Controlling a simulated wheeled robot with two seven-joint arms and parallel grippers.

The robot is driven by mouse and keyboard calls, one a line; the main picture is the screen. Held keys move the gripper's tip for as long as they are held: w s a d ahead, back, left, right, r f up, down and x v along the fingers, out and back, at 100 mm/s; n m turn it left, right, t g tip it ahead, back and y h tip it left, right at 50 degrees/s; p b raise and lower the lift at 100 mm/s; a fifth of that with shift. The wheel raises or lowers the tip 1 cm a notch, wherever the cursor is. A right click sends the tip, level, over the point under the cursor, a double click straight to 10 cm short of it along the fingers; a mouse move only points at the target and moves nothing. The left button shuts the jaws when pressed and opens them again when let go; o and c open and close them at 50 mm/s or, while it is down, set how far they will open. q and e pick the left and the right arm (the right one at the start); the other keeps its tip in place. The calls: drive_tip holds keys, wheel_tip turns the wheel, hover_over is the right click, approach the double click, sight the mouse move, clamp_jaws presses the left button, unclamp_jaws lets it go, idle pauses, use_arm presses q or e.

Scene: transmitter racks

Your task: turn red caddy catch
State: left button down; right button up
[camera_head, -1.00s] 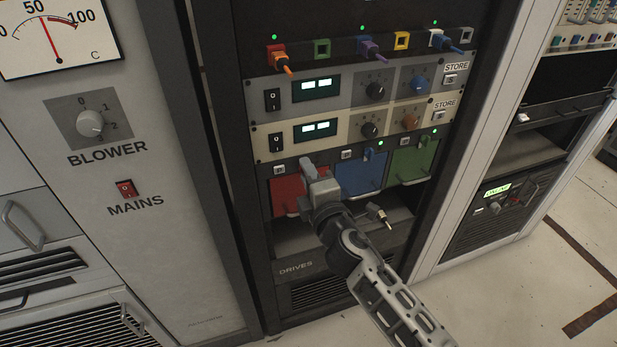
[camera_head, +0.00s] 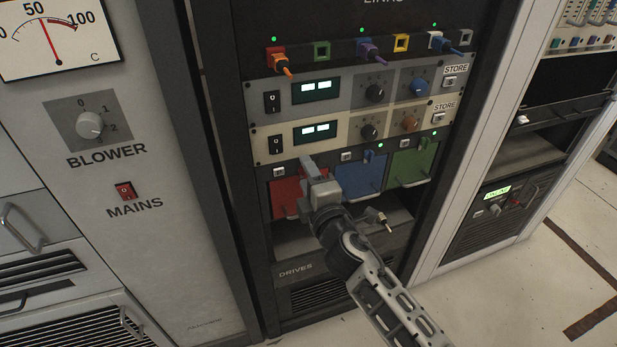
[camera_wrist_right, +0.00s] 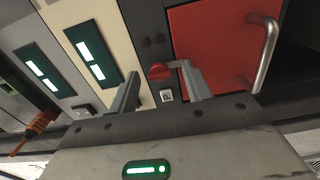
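The red caddy (camera_head: 284,198) sits in the drives bay, left of the blue and green caddies. Its face also shows in the right wrist view (camera_wrist_right: 215,45), with a metal handle. The red catch (camera_wrist_right: 159,72) is a small red knob with a short arm, seen beside the red face in the right wrist view. My right gripper (camera_head: 307,166) is at the top of the red caddy. In the right wrist view its fingers (camera_wrist_right: 160,92) are apart, one on each side of the catch; contact cannot be told. My left gripper is out of view.
The blue caddy (camera_head: 360,178) and green caddy (camera_head: 411,164) stand close to the right. Switch panels (camera_head: 352,128) lie just above. A small metal part (camera_head: 380,220) protrudes below the blue caddy, beside my right arm.

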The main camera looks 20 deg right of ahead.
use_arm(q)
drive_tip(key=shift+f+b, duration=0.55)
drive_tip(key=shift+b, duration=0.7)
use_arm(e)
drive_tip(key=s, duration=1.6)
drive_tip(key=shift+d, duration=0.25)
use_arm(q)
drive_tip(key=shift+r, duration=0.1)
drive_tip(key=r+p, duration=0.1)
drive_tip(key=p, duration=0.2)
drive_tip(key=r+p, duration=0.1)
drive_tip(key=p, duration=0.2)
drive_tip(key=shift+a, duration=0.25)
use_arm(e)
drive_tip(key=s+a+f+m+g+y, duration=0.2)
drive_tip(key=s+f+m+g, duration=0.5)
drive_tip(key=m, duration=0.9)
drive_tip(key=shift+s+a+f+y, duration=0.4)
drive_tip(key=shift+s+f, duration=0.15)
drive_tip(key=shift+f, duration=0.3)
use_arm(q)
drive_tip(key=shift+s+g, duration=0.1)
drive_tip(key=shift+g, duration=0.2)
